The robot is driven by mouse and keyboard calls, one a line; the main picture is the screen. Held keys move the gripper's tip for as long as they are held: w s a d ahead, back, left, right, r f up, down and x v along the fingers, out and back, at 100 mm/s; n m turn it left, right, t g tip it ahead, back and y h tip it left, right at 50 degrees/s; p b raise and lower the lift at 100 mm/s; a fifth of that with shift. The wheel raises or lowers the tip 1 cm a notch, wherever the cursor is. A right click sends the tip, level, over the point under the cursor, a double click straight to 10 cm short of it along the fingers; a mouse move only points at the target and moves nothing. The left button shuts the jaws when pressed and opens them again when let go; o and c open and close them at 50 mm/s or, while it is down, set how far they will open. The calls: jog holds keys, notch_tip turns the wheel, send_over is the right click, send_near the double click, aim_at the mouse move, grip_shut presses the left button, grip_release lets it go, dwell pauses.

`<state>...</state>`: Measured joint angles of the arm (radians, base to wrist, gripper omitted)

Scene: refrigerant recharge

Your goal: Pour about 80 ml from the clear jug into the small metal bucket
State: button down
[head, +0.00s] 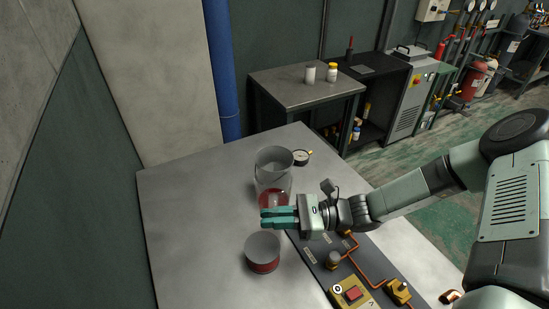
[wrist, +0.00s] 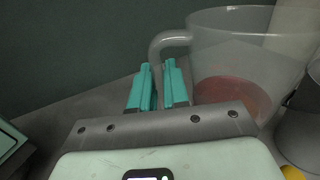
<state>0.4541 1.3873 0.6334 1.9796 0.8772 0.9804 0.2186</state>
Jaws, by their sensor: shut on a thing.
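The clear jug (head: 272,185) stands upright over the table, with red liquid in its bottom. In the wrist view the jug (wrist: 235,55) is right of my fingers, and its handle runs down to them. My gripper (head: 265,217), with teal fingers, is shut on the jug handle; the fingers also show in the wrist view (wrist: 158,88). A grey curved vessel (wrist: 297,130), apparently the small metal bucket, is cut off at the wrist view's right edge. In the head view it seems to overlap the jug's upper part, so its outline is unclear.
A round grey-topped can with a red side (head: 263,252) stands in front of my gripper. A dark panel with copper pipes and a red button (head: 354,293) lies at the front right. A gauge (head: 302,157) lies behind the jug. The table's left side (head: 190,215) is clear.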

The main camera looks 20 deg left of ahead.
aim_at(273, 164)
jog(key=shift+r, duration=0.1)
jog(key=shift+w+a+r+m, duration=0.1)
jog(key=shift+w+r+m, duration=0.2)
jog(key=shift+m, duration=0.4)
jog(key=shift+w+a+r+m, duration=0.15)
jog(key=shift+w+m, duration=0.3)
jog(key=shift+m, duration=0.25)
jog(key=shift+w+a+r+m, duration=0.1)
jog(key=shift+w+r+m, duration=0.2)
jog(key=shift+m, duration=0.4)
jog(key=w+r+m, duration=0.1)
jog(key=r+m, duration=0.1)
jog(key=w+a+r+m+p, duration=0.1)
jog(key=w+r+m, duration=0.1)
jog(key=r, duration=0.1)
jog(key=w+r+m+p, duration=0.1)
jog(key=w+r+m, duration=0.1)
jog(key=m, duration=0.1)
jog(key=shift+w+a+r+y, duration=0.15)
jog(key=shift+a+r+y, duration=0.15)
jog(key=shift+r, duration=0.05)
jog(key=shift+w+a+r+m+t+p, duration=0.15)
jog(key=shift+w+m+t+p, duration=0.35)
jog(key=shift+m, duration=0.5)
jog(key=shift+w+a+r+m+p, duration=0.2)
jog(key=shift+w+r+m+p, duration=0.5)
jog(key=shift+m+p, duration=0.3)
jog(key=shift+w, duration=0.25)
